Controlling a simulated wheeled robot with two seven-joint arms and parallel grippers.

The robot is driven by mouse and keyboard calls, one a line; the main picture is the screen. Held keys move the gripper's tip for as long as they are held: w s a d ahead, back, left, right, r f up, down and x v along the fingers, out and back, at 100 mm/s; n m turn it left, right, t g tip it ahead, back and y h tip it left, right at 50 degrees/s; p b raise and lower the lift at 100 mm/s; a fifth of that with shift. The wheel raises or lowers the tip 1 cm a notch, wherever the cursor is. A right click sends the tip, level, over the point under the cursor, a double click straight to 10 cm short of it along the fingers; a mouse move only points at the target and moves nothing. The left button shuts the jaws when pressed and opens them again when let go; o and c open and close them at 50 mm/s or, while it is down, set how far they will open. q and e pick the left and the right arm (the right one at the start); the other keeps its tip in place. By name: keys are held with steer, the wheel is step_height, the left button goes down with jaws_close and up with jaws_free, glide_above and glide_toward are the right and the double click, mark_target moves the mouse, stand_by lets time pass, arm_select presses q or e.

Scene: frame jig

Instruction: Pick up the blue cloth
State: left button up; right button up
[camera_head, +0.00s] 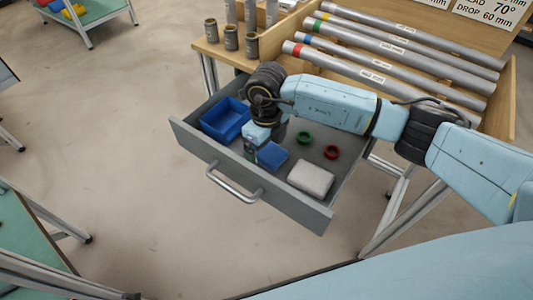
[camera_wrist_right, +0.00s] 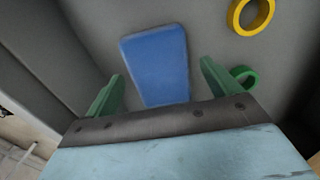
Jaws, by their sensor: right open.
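The blue cloth (camera_head: 272,155) lies folded flat in the open grey drawer, between a blue bin and a white folded cloth. In the right wrist view the blue cloth (camera_wrist_right: 158,65) lies ahead of and between the two green fingers. My right gripper (camera_head: 250,152) reaches down into the drawer at the cloth's left side; in the right wrist view the gripper (camera_wrist_right: 160,85) is open with nothing between its fingers. The arm hides part of the drawer behind it. My left gripper is not in view.
The drawer (camera_head: 290,203) also holds the blue bin (camera_head: 224,120), the white cloth (camera_head: 311,179), a green ring (camera_head: 304,138) and a red ring (camera_head: 331,152). A yellow ring (camera_wrist_right: 251,14) shows in the right wrist view. Grey pipes (camera_head: 395,50) lie on the bench above.

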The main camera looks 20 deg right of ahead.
mark_target(266, 150)
steer(key=c, duration=1.1)
steer(key=shift+o, duration=0.2)
steer(key=shift+r, duration=0.3)
arm_select(q)
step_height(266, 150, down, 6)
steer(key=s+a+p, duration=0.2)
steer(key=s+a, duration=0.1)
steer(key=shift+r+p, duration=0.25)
steer(key=shift+p, duration=0.05)
arm_select(e)
step_height(266, 150, up, 10)
steer(key=shift+f, duration=0.25)
